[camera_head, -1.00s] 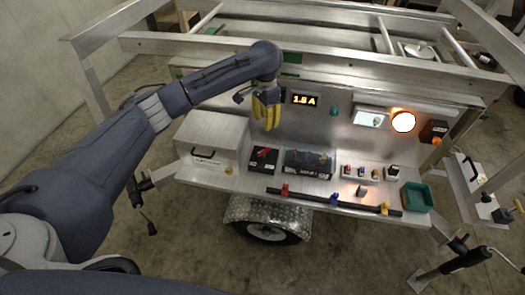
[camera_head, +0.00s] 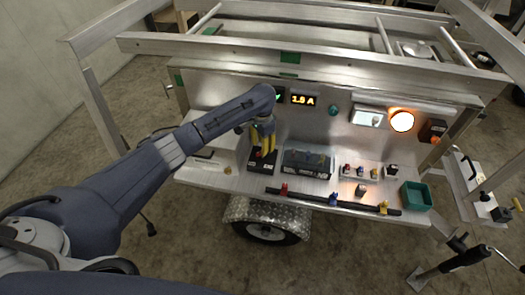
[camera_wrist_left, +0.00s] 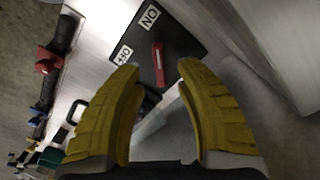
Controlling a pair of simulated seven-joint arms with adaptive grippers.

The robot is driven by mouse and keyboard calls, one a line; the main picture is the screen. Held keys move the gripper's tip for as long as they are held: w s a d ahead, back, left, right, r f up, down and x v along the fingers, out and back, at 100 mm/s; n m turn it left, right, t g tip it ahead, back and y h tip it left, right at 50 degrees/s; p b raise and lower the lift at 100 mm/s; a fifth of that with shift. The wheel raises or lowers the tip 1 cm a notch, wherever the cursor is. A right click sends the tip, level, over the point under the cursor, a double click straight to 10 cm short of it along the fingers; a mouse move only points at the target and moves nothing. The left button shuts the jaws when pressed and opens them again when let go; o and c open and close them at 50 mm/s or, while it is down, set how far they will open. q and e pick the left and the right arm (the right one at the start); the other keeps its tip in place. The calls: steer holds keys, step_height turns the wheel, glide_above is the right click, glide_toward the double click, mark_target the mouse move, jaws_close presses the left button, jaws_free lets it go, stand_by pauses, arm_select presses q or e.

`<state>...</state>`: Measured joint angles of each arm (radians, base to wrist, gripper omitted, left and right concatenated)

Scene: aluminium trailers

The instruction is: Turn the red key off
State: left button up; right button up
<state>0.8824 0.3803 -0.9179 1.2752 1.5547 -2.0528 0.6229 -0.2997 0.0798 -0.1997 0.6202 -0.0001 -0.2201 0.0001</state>
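The red key (camera_wrist_left: 158,64) is on a dark box with white labels reading ON and OFF (camera_wrist_left: 180,40) in the left wrist view. It lies just ahead of the gap between my left fingertips. My left gripper (camera_wrist_left: 158,72) has its yellow fingers apart, with nothing between them. In the head view my left gripper (camera_head: 262,155) points down over the dark box (camera_head: 260,166) on the trailer's shelf, and its fingers partly cover the box and hide the key. My right gripper is not in view.
A battery-like box (camera_head: 307,162) stands just right of the key box. A dark bar (camera_head: 334,201) with coloured clamps runs along the shelf's front edge. A lit display (camera_head: 304,99), round orange lamp (camera_head: 401,121) and green tray (camera_head: 416,196) are farther right.

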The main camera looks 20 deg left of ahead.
arm_select(q)
steer(key=shift+f, duration=1.65)
steer(key=shift+o, duration=0.3)
jaws_close()
